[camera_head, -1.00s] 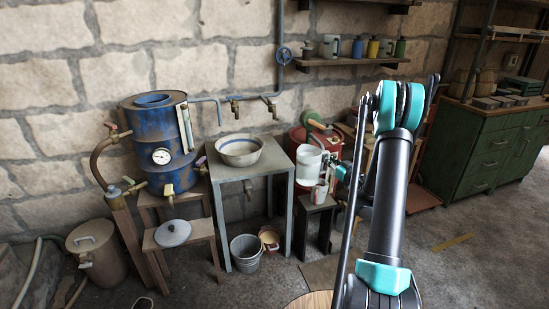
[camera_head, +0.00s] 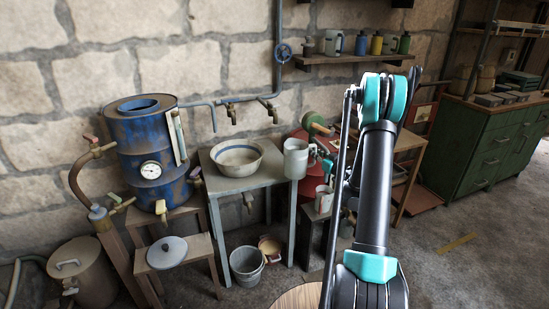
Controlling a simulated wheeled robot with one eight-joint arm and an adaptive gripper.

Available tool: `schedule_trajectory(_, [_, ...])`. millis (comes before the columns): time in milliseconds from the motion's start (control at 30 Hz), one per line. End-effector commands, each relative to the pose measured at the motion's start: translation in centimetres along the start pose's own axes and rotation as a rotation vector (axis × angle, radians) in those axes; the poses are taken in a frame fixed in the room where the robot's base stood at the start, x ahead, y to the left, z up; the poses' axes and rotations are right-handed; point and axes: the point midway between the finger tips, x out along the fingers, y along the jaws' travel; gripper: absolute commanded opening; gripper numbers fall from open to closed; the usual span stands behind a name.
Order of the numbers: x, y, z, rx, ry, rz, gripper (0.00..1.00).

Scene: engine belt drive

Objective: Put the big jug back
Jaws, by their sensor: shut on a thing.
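The big jug (camera_head: 295,158) is white and upright. My gripper (camera_head: 312,155) comes in from the right and is shut on the jug's right side; its fingers are small and partly hidden behind the arm. The jug's bottom overlaps the right edge of the grey metal table (camera_head: 240,183) in the picture. I cannot tell whether it touches the tabletop or hangs just clear of it. A smaller white mug (camera_head: 323,198) stands on a low dark stool to the right of the table.
A white bowl with a blue band (camera_head: 239,157) sits on the table, left of the jug. Taps (camera_head: 232,116) on a pipe are on the wall behind. A blue boiler (camera_head: 150,150) stands left, a red tank (camera_head: 302,138) behind the jug. A shelf (camera_head: 350,59) holds several mugs.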

Motion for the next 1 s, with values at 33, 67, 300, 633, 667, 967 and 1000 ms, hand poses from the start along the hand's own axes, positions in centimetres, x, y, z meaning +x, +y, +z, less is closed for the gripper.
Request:
schedule_trajectory(33, [0.6,0.0,0.0,0.000,0.000,-0.002,0.00])
schedule_trajectory(67, [1.0,0.0,0.0,0.000,0.000,-0.002,0.00])
schedule_trajectory(300, [6.6,-0.1,0.0,0.000,0.000,-0.004,0.00])
schedule_trajectory(633, [14.2,-0.1,0.0,0.000,0.000,-0.002,0.00])
schedule_trajectory(667, [14.7,-0.1,0.0,0.000,0.000,-0.002,0.00])
schedule_trajectory(967, [17.0,-0.1,-0.1,0.000,0.000,-0.001,0.00])
schedule_trajectory(1000, [17.4,-0.1,0.0,0.000,0.000,-0.001,0.00])
